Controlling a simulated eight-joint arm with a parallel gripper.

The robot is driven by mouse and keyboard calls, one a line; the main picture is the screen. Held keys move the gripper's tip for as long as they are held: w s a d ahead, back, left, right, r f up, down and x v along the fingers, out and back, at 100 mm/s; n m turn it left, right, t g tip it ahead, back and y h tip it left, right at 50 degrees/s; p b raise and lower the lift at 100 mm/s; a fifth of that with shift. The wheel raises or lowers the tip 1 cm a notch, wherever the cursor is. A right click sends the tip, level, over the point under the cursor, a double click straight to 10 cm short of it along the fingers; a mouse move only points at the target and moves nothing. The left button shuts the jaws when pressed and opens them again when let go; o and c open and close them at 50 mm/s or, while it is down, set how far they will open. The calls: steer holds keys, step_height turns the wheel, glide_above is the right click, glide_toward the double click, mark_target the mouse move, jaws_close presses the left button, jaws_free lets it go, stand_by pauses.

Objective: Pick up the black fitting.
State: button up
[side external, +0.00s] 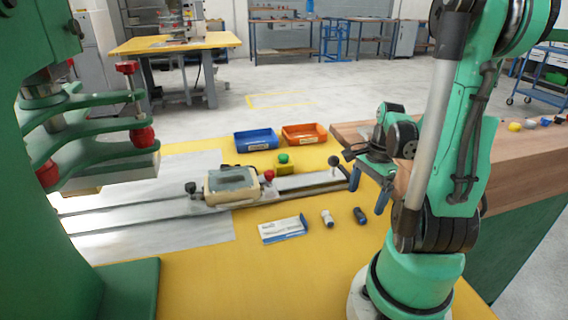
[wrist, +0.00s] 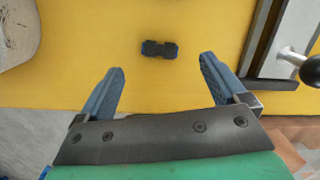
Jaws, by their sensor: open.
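The black fitting (side external: 360,215) lies on its side on the yellow table, right of the small white fitting (side external: 327,218). In the wrist view the black fitting (wrist: 159,49) is fully visible, beyond the fingertips and roughly centred between them. My gripper (side external: 368,190) hangs above the table near the black fitting, apart from it. In the wrist view my gripper (wrist: 162,64) has its two blue fingers wide apart with nothing between them.
A white and blue packet (side external: 283,229) lies left of the fittings. The slide rail with a fixture (side external: 232,187) and black knob (side external: 334,160) runs behind them. A green button box (side external: 284,164), blue bin (side external: 256,141) and orange bin (side external: 304,135) stand farther back. Yellow table in front is clear.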

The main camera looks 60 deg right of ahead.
mark_target(361, 212)
steer(key=shift+w+a+f, duration=0.1)
steer(key=shift+a+f, duration=0.05)
steer(key=shift+f, duration=0.85)
steer(key=shift+w+a+f, duration=0.1)
steer(key=shift+f, duration=0.85)
steer(key=shift+c, duration=0.2)
steer(key=c, duration=1.3)
